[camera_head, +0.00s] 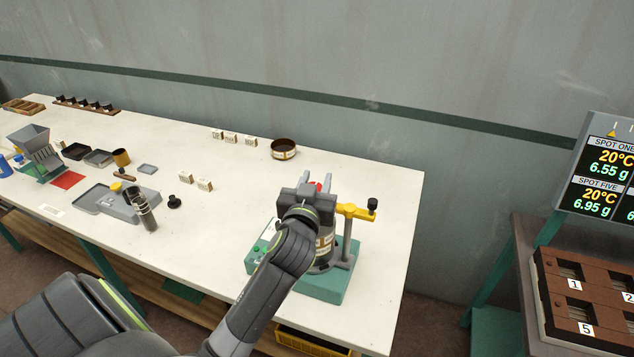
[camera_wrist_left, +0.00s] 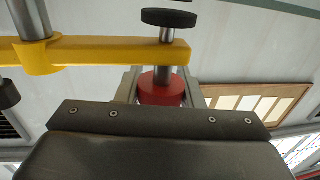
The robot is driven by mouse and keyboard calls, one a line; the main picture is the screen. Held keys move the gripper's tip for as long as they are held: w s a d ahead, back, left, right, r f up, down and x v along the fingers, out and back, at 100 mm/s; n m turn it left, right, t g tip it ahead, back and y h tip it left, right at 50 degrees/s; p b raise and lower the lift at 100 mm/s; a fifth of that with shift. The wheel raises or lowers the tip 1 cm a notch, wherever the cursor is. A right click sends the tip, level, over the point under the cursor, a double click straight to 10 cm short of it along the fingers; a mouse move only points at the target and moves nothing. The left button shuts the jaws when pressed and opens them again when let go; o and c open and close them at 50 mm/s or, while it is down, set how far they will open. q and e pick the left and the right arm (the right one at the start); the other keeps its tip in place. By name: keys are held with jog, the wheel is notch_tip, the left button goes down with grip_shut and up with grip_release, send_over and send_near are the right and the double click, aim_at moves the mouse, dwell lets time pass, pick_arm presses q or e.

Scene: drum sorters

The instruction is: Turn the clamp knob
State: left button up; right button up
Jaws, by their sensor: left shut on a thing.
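The red clamp knob (camera_wrist_left: 162,88) sits on a metal spindle through the yellow clamp arm (camera_wrist_left: 110,50); a black disc (camera_wrist_left: 170,18) is at the spindle's other end. My left gripper (camera_wrist_left: 162,92) is shut on the red knob, one finger at each side. In the head view, the red knob (camera_head: 317,186) shows only as a bit of red between the fingers of my left gripper (camera_head: 318,182). The yellow arm (camera_head: 353,211) reaches right to a grey post (camera_head: 346,245) on a green base (camera_head: 330,287). A labelled drum (camera_head: 325,243) below is partly hidden by my arm. My right gripper is out of view.
A round dark tin (camera_head: 283,148) stands behind on the white table (camera_head: 235,205). Small parts, trays and a grey hopper (camera_head: 30,137) are at the left. A display (camera_head: 603,178) stands at the right.

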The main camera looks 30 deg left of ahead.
pick_arm(q)
jog(key=shift+n+y, duration=0.4)
jog(key=shift+y, duration=0.1)
jog(key=o, duration=1)
